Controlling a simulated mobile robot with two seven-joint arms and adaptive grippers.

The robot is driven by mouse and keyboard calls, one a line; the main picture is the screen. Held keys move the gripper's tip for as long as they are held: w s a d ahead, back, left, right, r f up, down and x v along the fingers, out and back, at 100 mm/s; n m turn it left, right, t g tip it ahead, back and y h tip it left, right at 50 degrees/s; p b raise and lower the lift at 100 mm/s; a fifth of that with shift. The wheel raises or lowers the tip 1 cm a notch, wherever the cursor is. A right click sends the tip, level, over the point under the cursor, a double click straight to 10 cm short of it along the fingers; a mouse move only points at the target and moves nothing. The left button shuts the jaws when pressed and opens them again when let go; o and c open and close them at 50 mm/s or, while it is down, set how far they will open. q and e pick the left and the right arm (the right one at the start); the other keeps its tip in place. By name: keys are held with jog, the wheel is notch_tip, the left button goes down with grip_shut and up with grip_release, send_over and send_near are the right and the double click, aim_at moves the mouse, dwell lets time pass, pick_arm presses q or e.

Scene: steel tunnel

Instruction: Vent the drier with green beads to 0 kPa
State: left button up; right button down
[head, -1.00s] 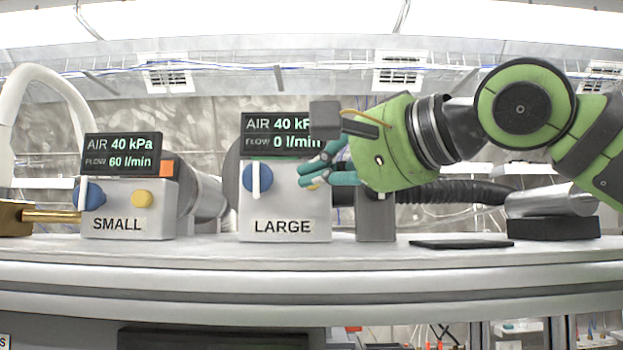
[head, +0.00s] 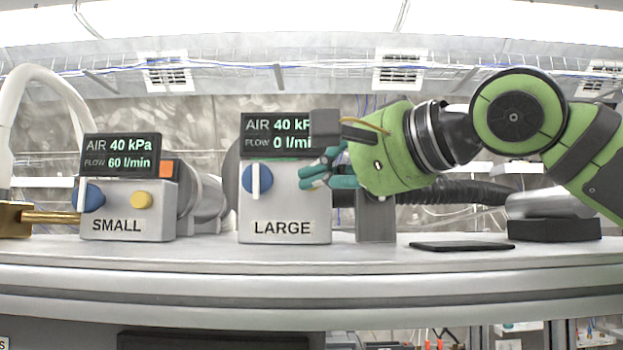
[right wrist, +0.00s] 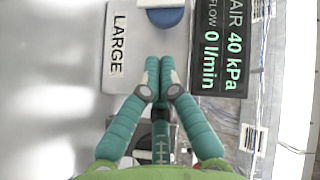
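The LARGE drier (head: 285,205) is a grey box with a blue knob (head: 257,179) whose white pointer is upright. Its display (head: 272,136) reads AIR 40 kPa and FLOW 0 l/min, partly covered in the head view; the display (right wrist: 222,45) shows fully in the right wrist view. The SMALL drier (head: 125,210) reads AIR 40 kPa, FLOW 60 l/min, and has a blue knob, a yellow button (head: 141,200) and an orange patch (head: 166,169). No green beads show. My right gripper (head: 303,178) is shut, its fingertips together (right wrist: 159,68), at the LARGE box's right front. Contact cannot be told. My left gripper is out of view.
Both driers stand on a grey shelf (head: 300,275). A brass fitting (head: 15,218) and a white hose (head: 45,80) are at the left. A flat dark plate (head: 460,246) and a metal cylinder on a black block (head: 552,229) lie at the right.

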jog(key=shift+w+p, duration=0.4)
jog(key=shift+w, duration=0.1)
dwell(0.8)
jog(key=shift+s, duration=0.15)
dwell(2.7)
jog(key=shift+s+b, duration=0.6)
jog(key=shift+s, duration=0.15)
jog(key=shift+s, duration=0.1)
jog(key=shift+s+f+b, duration=0.15)
jog(key=shift+s+b, duration=0.1)
jog(key=shift+b, duration=0.05)
jog(key=shift+s+b, duration=0.9)
jog(key=shift+s, duration=1.3)
